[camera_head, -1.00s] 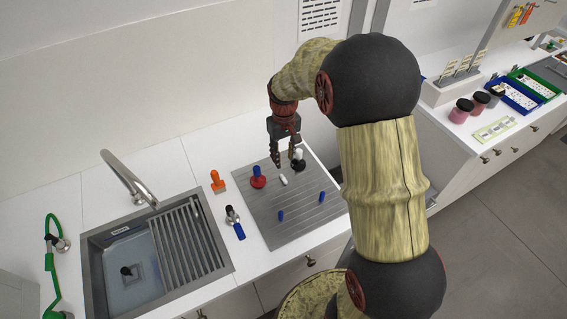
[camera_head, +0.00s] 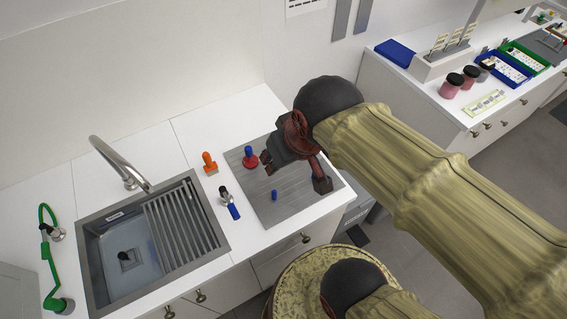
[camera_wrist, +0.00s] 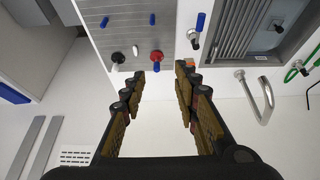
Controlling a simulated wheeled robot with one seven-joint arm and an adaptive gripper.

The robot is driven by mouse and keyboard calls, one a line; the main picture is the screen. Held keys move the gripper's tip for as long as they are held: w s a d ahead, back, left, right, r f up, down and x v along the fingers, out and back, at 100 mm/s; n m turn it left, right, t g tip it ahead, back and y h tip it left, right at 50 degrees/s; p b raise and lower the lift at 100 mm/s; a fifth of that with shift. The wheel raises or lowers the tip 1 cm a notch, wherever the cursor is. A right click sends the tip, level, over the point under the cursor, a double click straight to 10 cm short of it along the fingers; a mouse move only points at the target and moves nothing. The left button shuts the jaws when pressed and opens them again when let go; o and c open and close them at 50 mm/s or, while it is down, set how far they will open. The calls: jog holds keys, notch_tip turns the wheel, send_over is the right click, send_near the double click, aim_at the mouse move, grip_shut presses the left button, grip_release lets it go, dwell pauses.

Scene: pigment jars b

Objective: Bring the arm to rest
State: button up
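My gripper (camera_head: 294,172) is raised above the grey ribbed board (camera_head: 252,198) on the counter, turned to the side in the head view. In the wrist view my gripper (camera_wrist: 162,82) has its two fingers spread apart with nothing between them. My bent arm reaches in from the right of the head view and hides the right part of the board.
The board bears a blue-knobbed red piece (camera_head: 249,161), a black piece (camera_wrist: 118,57), a small white piece (camera_wrist: 135,50) and blue pegs (camera_head: 274,195). An orange piece (camera_head: 209,163), a blue-handled tool (camera_head: 233,211) and the sink (camera_head: 216,250) lie left. Jars (camera_head: 451,86) stand at right.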

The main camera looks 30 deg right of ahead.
jog(key=shift+s+a, duration=0.2)
jog(key=shift+s, duration=0.75)
jog(key=shift+f, duration=0.1)
notch_tip(320, 180, down, 6)
jog(key=b, duration=0.5)
jog(key=shift+r+b, duration=0.2)
jog(key=shift+b, duration=0.15)
